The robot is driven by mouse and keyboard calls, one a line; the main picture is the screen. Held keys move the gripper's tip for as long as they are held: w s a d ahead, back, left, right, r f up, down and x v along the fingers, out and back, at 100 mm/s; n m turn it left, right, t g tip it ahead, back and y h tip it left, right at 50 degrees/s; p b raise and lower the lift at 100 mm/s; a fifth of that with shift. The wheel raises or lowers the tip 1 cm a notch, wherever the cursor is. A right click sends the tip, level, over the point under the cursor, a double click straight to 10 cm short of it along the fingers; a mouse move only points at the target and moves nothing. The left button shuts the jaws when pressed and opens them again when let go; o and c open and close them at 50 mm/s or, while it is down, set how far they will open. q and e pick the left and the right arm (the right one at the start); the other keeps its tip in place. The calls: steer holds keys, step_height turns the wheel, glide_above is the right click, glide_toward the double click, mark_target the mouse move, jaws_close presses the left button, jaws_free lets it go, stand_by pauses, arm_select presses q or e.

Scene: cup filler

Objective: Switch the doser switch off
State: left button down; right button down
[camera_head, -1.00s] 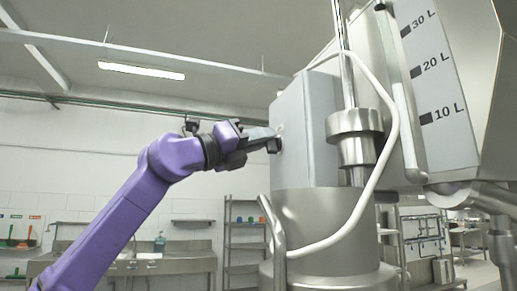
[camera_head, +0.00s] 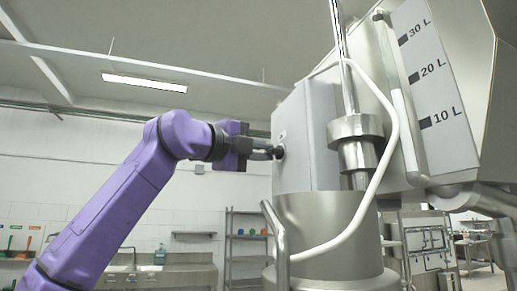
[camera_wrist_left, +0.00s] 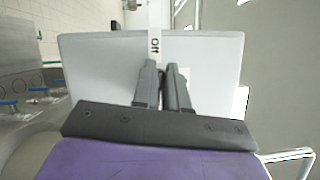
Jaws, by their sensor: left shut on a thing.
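The doser's light grey control box (camera_head: 307,135) stands upright in the middle of the head view. It fills the middle of the left wrist view as a pale panel (camera_wrist_left: 205,60) with a small white label reading "Off" (camera_wrist_left: 154,45). The doser switch (camera_head: 279,152) is a small dark knob on the box's left face. My left gripper (camera_head: 274,152) comes in from the left, with its fingertips at the switch and shut on it. In the left wrist view the two fingers (camera_wrist_left: 163,80) point at the panel just below the label and hide the switch. My right gripper is not in view.
A white hose (camera_head: 385,165) loops in front of the steel column (camera_head: 320,222). A large hopper with a litre scale (camera_head: 430,75) is at the right. A steel sink counter (camera_head: 165,270) and a shelf rack (camera_head: 246,245) stand behind. Open air surrounds my left arm.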

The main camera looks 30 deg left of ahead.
arm_select(q)
steer(key=shift+d+f+n+g+y, duration=0.15)
steer(key=shift+n+g+y, duration=0.15)
steer(key=shift+n, duration=0.6)
steer(key=c, duration=1.4)
jaws_free()
steer(key=shift+o, duration=1.2)
steer(key=shift+w, duration=0.15)
steer(key=b+v, duration=0.3)
steer(key=v, duration=0.7)
